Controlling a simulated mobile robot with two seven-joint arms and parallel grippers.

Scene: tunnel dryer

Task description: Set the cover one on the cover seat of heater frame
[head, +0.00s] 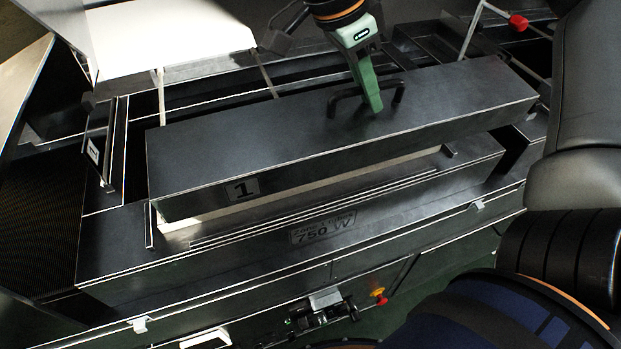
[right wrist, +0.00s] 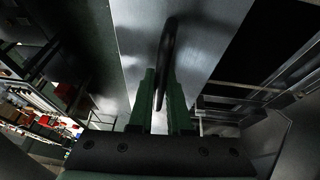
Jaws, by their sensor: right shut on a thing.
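Cover one (head: 300,140) is a long dark metal box lid with a "1" label on its front face and a black bar handle (head: 398,92) on top. My right gripper (head: 371,104), with green fingers, is shut on this handle. The right wrist view shows the fingers (right wrist: 160,98) around the handle, with the cover's grey top (right wrist: 205,40) beyond. The heater frame (head: 400,222), marked "750 W", lies under and in front of the cover. A pale strip shows between the cover's lower front edge and the frame. The cover hides most of the seat; contact cannot be told. My left gripper is not in view.
A white panel (head: 160,35) stands at the back left. A red knob on a lever (head: 518,22) is at the back right. A latch (head: 325,312) and a red-and-yellow knob (head: 379,295) sit on the front side. Dark rails run behind the cover.

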